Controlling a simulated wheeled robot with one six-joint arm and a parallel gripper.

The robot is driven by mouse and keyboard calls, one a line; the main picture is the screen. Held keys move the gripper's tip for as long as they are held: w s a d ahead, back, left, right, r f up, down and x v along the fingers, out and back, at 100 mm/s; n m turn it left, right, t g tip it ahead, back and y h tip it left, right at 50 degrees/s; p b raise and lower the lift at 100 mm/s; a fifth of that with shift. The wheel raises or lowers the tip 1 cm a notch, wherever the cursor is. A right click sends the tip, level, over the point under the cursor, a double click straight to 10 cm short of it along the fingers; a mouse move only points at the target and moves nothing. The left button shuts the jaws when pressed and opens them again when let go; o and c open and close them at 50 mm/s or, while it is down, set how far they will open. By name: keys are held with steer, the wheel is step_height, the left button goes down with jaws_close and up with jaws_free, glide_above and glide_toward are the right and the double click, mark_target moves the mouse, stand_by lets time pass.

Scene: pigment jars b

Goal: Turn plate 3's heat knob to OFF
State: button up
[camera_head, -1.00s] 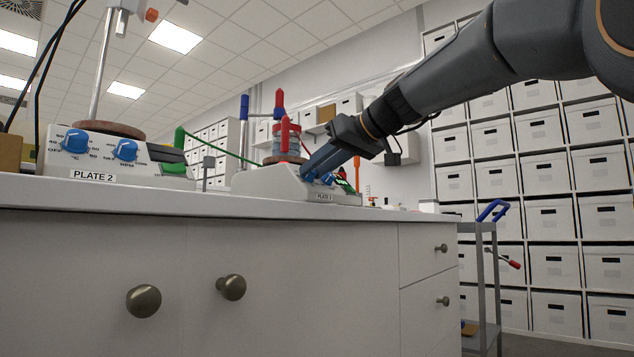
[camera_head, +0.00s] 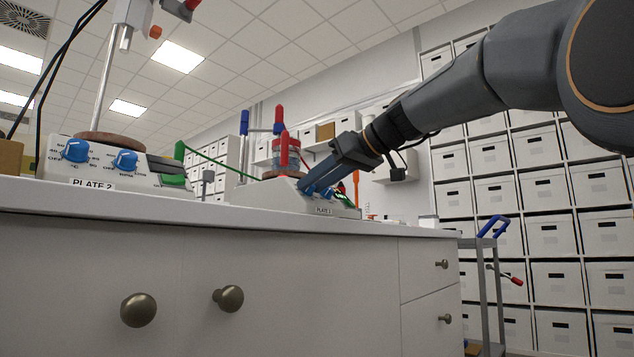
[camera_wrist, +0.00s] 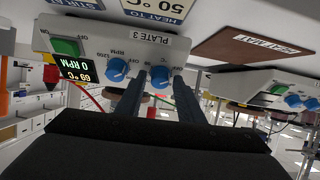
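Plate 3 (camera_head: 270,196) is a white hotplate on the bench in the head view. In the wrist view its front panel (camera_wrist: 185,62) has a "PLATE 3" label, two blue knobs and a display reading 0 RPM and about 69 °C. The heat knob (camera_wrist: 160,77), marked °C, is between the two fingers of my gripper (camera_wrist: 159,82). The fingers look apart, with a small gap beside the knob. The RPM knob (camera_wrist: 117,69) is just left of the left finger. In the head view my gripper (camera_head: 313,186) is at plate 3's front; its fingers hide most of the knobs.
Plate 2 (camera_head: 125,176) stands on the bench at left, with its own blue knobs. Red and blue clamp handles (camera_head: 281,125) rise behind plate 3. A brown heatmat (camera_wrist: 250,48) and another hotplate (camera_wrist: 265,90) show in the wrist view. A cart (camera_head: 488,270) stands right of the bench.

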steer(key=shift+o, duration=0.5)
steer(key=shift+r, duration=0.1)
steer(key=shift+s+d+r, duration=0.15)
steer(key=shift+d, duration=0.1)
steer(key=p+v, duration=0.3)
steer(key=v, duration=0.4)
steer(key=shift+s, duration=0.1)
